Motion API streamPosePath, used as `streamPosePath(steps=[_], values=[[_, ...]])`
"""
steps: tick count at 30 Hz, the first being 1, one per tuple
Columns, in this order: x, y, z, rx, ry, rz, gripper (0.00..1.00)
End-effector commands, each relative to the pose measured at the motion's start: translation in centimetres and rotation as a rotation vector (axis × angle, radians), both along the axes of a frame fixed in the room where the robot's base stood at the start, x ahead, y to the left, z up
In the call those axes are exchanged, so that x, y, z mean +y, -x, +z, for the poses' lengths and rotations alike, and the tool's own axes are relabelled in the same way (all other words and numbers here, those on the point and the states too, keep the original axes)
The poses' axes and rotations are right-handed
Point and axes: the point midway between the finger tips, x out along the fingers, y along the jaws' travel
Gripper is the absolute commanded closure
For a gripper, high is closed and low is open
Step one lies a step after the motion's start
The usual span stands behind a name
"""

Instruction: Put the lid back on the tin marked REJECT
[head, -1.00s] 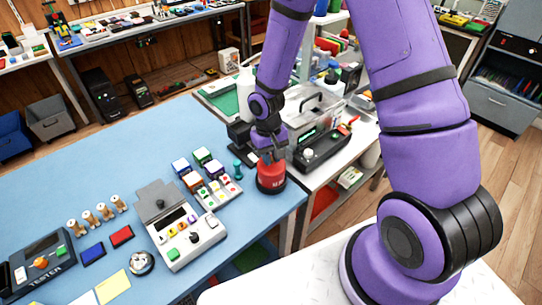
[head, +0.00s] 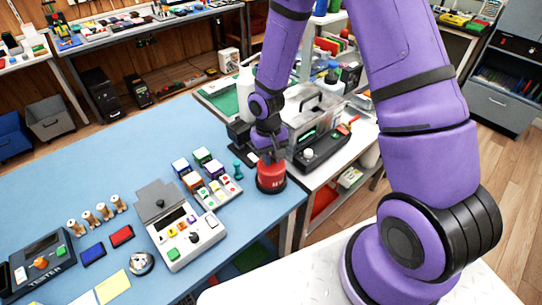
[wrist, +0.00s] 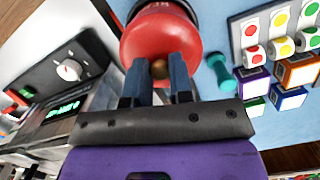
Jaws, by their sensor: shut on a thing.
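The red tin (head: 271,182) stands near the right corner of the blue table, with white lettering on its side only partly readable. It also shows in the wrist view (wrist: 158,12). A red lid (wrist: 150,45) with a small brown knob (wrist: 160,69) is at the tin's top. My gripper (wrist: 160,72) is shut on the lid by this knob, with one dark finger on each side. In the head view my gripper (head: 270,158) points down at the top of the tin. The lid looks to be at the rim, but I cannot tell whether it sits fully flat.
Left of the tin are a teal dumbbell-shaped item (head: 237,170), a tray of coloured buttons (head: 220,191) and several colored cubes (head: 193,181). A grey device (head: 187,235) stands farther left. A black device (head: 321,146) is on the white side table to the right.

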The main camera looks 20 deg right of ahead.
Motion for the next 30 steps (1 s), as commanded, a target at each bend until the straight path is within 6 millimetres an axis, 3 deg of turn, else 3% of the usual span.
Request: streamPosePath(steps=[28,29,30], values=[[0.00,0.00,-0.24,0.000,0.000,0.001,1.00],[0.00,0.00,-0.24,0.000,0.000,0.001,0.72],[-0.01,0.00,-0.24,0.000,0.000,0.001,0.63]])
